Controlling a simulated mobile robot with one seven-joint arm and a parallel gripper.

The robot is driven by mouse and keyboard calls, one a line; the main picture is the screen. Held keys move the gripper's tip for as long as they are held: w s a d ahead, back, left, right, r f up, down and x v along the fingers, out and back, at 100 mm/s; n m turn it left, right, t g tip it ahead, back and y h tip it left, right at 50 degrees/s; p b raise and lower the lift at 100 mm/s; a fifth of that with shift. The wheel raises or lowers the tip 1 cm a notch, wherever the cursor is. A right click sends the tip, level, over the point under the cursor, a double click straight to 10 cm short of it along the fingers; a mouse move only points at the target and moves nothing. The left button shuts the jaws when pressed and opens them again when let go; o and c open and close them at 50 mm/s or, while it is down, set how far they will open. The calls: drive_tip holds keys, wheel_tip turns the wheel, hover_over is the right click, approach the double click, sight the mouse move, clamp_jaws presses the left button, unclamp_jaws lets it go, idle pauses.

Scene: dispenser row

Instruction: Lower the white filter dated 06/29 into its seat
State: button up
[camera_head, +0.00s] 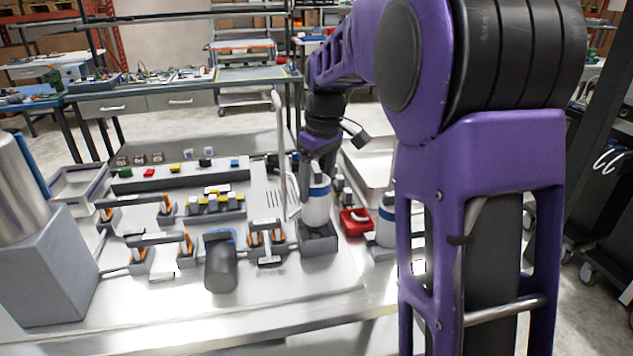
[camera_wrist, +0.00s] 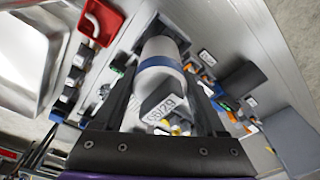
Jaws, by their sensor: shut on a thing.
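The white filter (camera_head: 316,209) with a blue band is upright in my gripper (camera_head: 319,163). In the wrist view the white filter (camera_wrist: 160,82) shows a tag reading 06/29, and the dark fingers of my gripper (camera_wrist: 162,98) close around its top from both sides. The dark grey square seat (camera_head: 318,243) is directly under the filter. The filter's lower end is at the seat's opening; I cannot tell how deep it sits. The seat's rim also shows behind the filter in the wrist view (camera_wrist: 182,38).
A second white filter with a blue band (camera_head: 386,228) stands to the right, partly hidden by my arm. A red tray (camera_head: 355,222) is between them. A dark cylinder (camera_head: 221,268) and grey-orange brackets (camera_head: 187,246) stand left. The table's front strip (camera_head: 270,313) is clear.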

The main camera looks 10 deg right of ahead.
sight(316, 200)
drive_tip(key=shift+f+b, duration=1.25)
drive_tip(key=shift+f, duration=0.9)
drive_tip(key=o, duration=1.6)
drive_tip(key=shift+r, duration=0.1)
drive_tip(key=r+p, duration=0.1)
drive_tip(key=r, duration=0.4)
drive_tip(key=s+r+p, duration=0.1)
drive_tip(key=r, duration=0.5)
drive_tip(key=d+r+p, duration=0.1)
drive_tip(key=r, duration=0.5)
drive_tip(key=shift+s+d+r+p, duration=0.1)
drive_tip(key=shift+s+r+p, duration=0.05)
drive_tip(key=shift+s+p, duration=0.2)
